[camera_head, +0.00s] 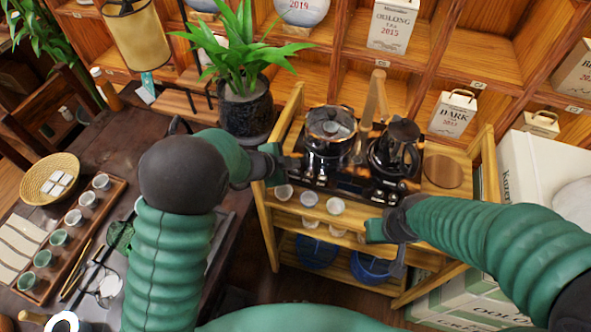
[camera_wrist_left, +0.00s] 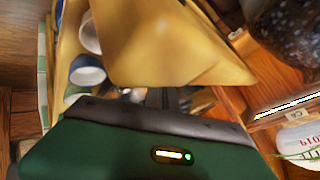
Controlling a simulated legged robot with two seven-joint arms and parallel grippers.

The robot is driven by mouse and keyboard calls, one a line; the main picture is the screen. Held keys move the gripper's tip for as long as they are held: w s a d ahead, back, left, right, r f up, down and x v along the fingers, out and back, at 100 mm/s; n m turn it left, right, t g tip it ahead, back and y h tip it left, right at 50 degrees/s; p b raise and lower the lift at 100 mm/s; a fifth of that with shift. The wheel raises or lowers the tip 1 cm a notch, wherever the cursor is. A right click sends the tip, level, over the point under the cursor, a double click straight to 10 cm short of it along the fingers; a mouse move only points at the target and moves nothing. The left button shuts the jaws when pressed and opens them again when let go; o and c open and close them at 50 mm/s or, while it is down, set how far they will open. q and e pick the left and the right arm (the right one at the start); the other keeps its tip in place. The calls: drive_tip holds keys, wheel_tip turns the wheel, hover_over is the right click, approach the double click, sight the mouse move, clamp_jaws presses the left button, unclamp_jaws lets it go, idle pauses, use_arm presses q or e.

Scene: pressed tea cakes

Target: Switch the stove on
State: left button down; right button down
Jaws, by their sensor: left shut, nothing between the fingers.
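The black stove (camera_head: 345,178) sits on top of the wooden rack, with its control front facing me. A glass-lidded pot (camera_head: 330,135) stands on its left burner and a dark kettle (camera_head: 397,148) on its right one. My left gripper (camera_head: 287,166) is at the stove's left end, beside the rack's left post; its fingers are shut and empty. In the left wrist view its dark fingertips (camera_wrist_left: 165,98) are close to a blurred wooden part of the rack. My right gripper (camera_head: 390,240) hangs in front of the rack, below the stove's right part; its finger gap is not clear.
White cups (camera_head: 310,199) stand on the shelf below the stove. Blue bowls (camera_head: 370,266) are lower down. A potted plant (camera_head: 246,110) is left of the rack. A tea tray (camera_head: 75,235) with several cups lies on the dark table at left.

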sight(293, 173)
use_arm(q)
drive_tip(key=shift+f, duration=0.1)
drive_tip(key=shift+f, duration=0.3)
drive_tip(key=shift+f+b, duration=0.25)
drive_tip(key=shift+b, duration=0.1)
idle(0.4)
drive_tip(key=shift+r+p, duration=0.7)
drive_tip(key=shift+p, duration=0.15)
wheel_tip(293, 173, up, 5)
drive_tip(key=p, duration=0.5)
drive_tip(key=shift+r, duration=0.15)
